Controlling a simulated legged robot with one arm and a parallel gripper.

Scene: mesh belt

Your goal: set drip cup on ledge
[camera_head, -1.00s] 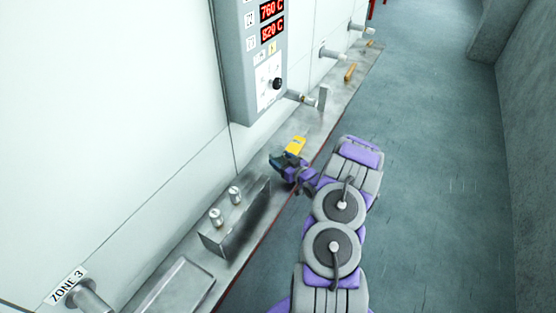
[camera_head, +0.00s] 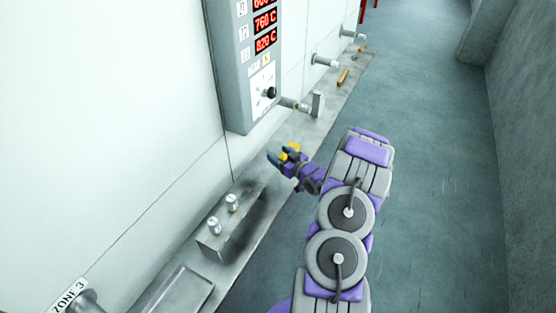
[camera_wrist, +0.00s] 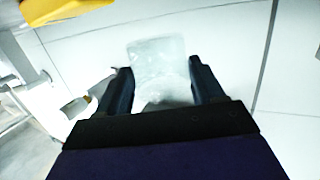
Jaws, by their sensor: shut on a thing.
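My gripper (camera_head: 282,155) is above the metal ledge (camera_head: 305,132) that runs along the wall, beyond the grey block. In the wrist view, the two dark fingers of my gripper (camera_wrist: 163,78) are shut on a pale, see-through cup (camera_wrist: 158,58). Its far end faces the white wall panels, and its near end is partly hidden by my gripper. The cup is hard to make out in the head view. A yellow thing (camera_head: 292,148) shows right by the fingers; it also shows in the wrist view (camera_wrist: 62,10), cut off at the upper left. I cannot tell whether it touches the cup.
A grey block (camera_head: 230,228) with two metal knobs stands on the near ledge, with a shallow tray (camera_head: 178,290) nearer. A control box (camera_head: 243,70) hangs on the wall. A pipe (camera_head: 292,104) and upright plate (camera_head: 318,104) stand beyond my gripper. A yellow bar (camera_head: 343,76) lies farther along.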

